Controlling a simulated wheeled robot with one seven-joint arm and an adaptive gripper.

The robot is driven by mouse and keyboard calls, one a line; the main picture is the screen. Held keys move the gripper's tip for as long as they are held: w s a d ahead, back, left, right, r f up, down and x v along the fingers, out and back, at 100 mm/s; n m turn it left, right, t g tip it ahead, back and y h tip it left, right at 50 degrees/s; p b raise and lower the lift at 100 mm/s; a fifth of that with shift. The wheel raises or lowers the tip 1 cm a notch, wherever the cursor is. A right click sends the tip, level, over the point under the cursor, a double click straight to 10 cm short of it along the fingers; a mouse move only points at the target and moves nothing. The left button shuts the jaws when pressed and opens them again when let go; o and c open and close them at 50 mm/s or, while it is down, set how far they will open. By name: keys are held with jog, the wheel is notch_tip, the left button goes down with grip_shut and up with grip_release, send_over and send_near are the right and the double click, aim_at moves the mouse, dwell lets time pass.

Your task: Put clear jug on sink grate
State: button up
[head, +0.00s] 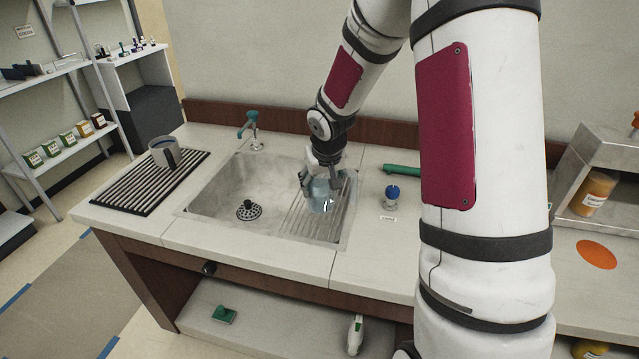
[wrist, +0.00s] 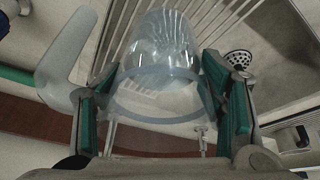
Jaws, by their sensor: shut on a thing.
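The clear jug (head: 320,196) is a see-through vessel, over the right part of the sink in the head view. In the wrist view the clear jug (wrist: 160,65) sits between the fingers, its handle out to the left. My gripper (head: 322,180) is shut on it; its green-padded fingers (wrist: 165,105) lie on either side of the body. The sink grate (head: 300,222) is a ribbed metal rack in the right part of the basin. It also shows behind the jug in the wrist view (wrist: 215,22). I cannot tell whether the jug touches the grate.
A grey mug (head: 163,152) stands on the dark drying rack (head: 130,188) left of the sink (head: 222,190). A tap (head: 250,128) rises behind the sink. A blue-topped item (head: 392,194) and a green tool (head: 401,169) lie right of it. The basin's left holds a drain strainer (head: 249,209).

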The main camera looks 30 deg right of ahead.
jog(key=shift+w+d+f, duration=0.2)
jog(key=shift+w, duration=0.2)
jog(key=shift+w+d+f, duration=0.15)
jog(key=shift+w, duration=0.25)
jog(key=shift+w+d+f, duration=0.2)
jog(key=shift+w+f, duration=0.3)
jog(key=shift+w, duration=0.05)
jog(key=shift+w+d+f, duration=0.2)
jog(key=shift+w+f, duration=0.25)
jog(key=shift+w, duration=0.05)
jog(key=shift+f, duration=0.15)
jog(key=o, duration=1.5)
jog(key=p+v, duration=0.2)
jog(key=v, duration=1)
jog(key=s+a+r+n, duration=0.1)
jog(key=s+a+r, duration=0.7)
jog(key=s+r, duration=0.45)
jog(key=s+a, duration=0.2)
jog(key=s, duration=0.4)
jog(key=s+a+n+y, duration=0.1)
jog(key=s+a, duration=0.1)
jog(key=s, duration=0.3)
jog(key=s+a+r+n, duration=0.1)
jog(key=s+a, duration=0.1)
jog(key=s, duration=0.4)
jog(key=shift+s+a+t+y, duration=0.3)
jog(key=shift+a+y, duration=0.1)
